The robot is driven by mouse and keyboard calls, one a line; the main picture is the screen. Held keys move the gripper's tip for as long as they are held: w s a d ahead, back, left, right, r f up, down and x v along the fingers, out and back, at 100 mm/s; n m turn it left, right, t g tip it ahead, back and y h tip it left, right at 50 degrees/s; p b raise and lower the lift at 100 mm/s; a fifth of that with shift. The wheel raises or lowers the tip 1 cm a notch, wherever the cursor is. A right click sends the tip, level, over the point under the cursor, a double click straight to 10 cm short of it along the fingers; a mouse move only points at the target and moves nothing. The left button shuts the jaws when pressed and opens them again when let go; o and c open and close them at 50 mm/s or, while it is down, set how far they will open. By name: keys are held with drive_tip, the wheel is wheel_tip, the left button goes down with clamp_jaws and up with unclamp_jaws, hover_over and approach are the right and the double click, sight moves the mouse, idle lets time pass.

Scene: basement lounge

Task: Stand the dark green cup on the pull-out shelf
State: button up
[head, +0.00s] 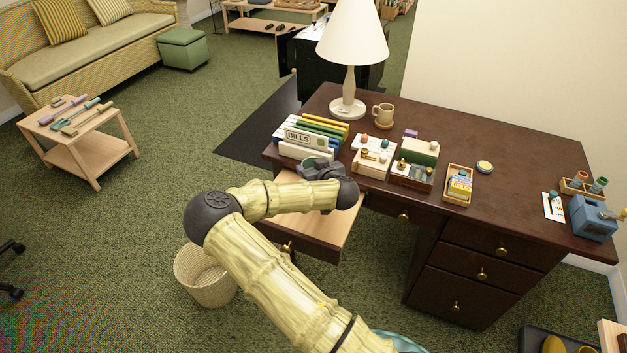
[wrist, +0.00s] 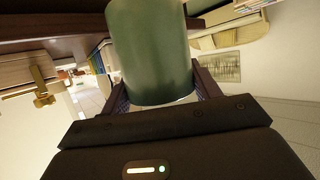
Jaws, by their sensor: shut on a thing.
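The dark green cup (wrist: 150,45) fills the space between the two fingers of my gripper (wrist: 162,88) in the wrist view. My gripper is shut on it. In the head view my gripper (head: 318,171) is at the back of the pull-out shelf (head: 318,228), close to the desk's front edge, and only a bit of the cup's green rim (head: 311,161) shows. The shelf is pale wood and drawn out from the desk. My arm covers part of it. I cannot tell whether the cup's base touches the shelf.
The dark desk (head: 520,185) carries a bills sorter (head: 306,137) just behind my gripper, small boxes (head: 373,163), a lamp (head: 347,107), a mug (head: 382,115) and a blue sharpener (head: 592,218). A wicker basket (head: 205,278) stands on the floor below. The shelf's front right part is bare.

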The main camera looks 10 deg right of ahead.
drive_tip(key=shift+f, duration=0.1)
wheel_tip(320, 180, down, 4)
drive_tip(key=shift+f+b, duration=0.1)
drive_tip(key=shift+b, duration=0.3)
drive_tip(key=o, duration=1.1)
drive_tip(key=shift+s+d+r, duration=0.1)
drive_tip(key=shift+s+r, duration=0.2)
drive_tip(key=shift+s, duration=0.15)
drive_tip(key=p+v, duration=0.1)
drive_tip(key=v, duration=1)
drive_tip(key=shift+f, duration=0.1)
